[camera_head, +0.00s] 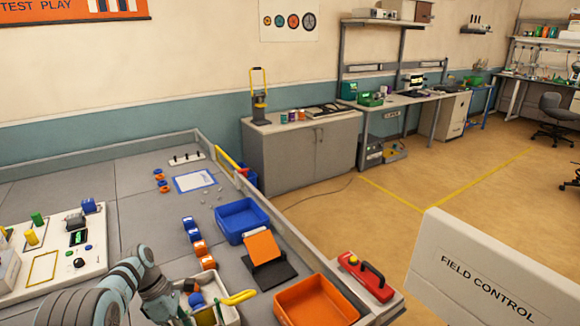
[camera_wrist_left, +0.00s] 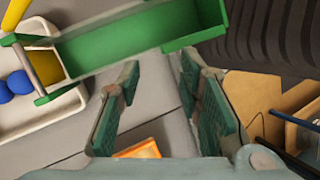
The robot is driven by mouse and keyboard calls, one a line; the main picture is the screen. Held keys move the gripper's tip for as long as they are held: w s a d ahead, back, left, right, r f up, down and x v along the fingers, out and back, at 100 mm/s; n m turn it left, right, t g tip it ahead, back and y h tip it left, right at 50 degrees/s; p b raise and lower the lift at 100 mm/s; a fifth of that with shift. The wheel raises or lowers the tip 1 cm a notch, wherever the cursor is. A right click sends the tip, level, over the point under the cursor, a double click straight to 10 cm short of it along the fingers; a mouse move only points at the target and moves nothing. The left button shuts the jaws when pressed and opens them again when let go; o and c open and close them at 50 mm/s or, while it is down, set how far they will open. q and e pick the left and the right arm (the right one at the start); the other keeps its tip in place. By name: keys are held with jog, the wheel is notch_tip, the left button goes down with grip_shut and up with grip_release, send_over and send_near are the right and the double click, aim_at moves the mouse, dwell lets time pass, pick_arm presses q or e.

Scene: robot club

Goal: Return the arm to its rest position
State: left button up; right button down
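My left arm (camera_head: 125,275) comes in from the lower left of the head view and bends down beside a white tray (camera_head: 232,314). Its gripper is hard to make out there, at the bottom edge. In the left wrist view my left gripper (camera_wrist_left: 157,98) is open, its two green-padded fingers apart with nothing held between them. A green open box (camera_wrist_left: 140,40) lies beyond the fingertips, and a small orange piece (camera_wrist_left: 140,149) shows low between the fingers. My right arm and gripper are in neither view.
The walled grey table holds a blue bin (camera_head: 242,238), an orange bin (camera_head: 316,303), an orange tilted plate (camera_head: 263,247) and a white board (camera_head: 40,278) with coloured parts. Grey table surface (camera_head: 130,195) is clear behind the arm.

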pick_arm(q)
jog(key=s+f+m+t+y, duration=0.1)
jog(key=s+f+m, duration=0.2)
jog(key=s+m, duration=0.1)
jog(key=s+f+m+y, duration=0.1)
jog(key=s+f+m, duration=0.3)
jog(key=s, duration=0.1)
jog(key=s+a+f+m+t+y, duration=0.1)
jog(key=s+f+m+y, duration=0.1)
jog(key=s+f+m, duration=0.2)
jog(key=shift+s+m+t, duration=0.3)
jog(key=shift+s, duration=0.4)
jog(key=s+r+m+t+y, duration=0.1)
jog(key=s+r+m+t, duration=0.1)
jog(key=s+r+m, duration=0.4)
jog(key=s+r+m+t+y, duration=0.1)
jog(key=s+r+m, duration=0.15)
jog(key=s, duration=0.55)
notch_tip(320, 180, down, 19)
jog(key=g, duration=0.1)
jog(key=s+a+f+g, duration=0.1)
jog(key=s+f, duration=1.2)
jog(key=s, duration=0.2)
jog(key=shift+s+a+f, duration=0.2)
jog(key=shift+a+f, duration=0.2)
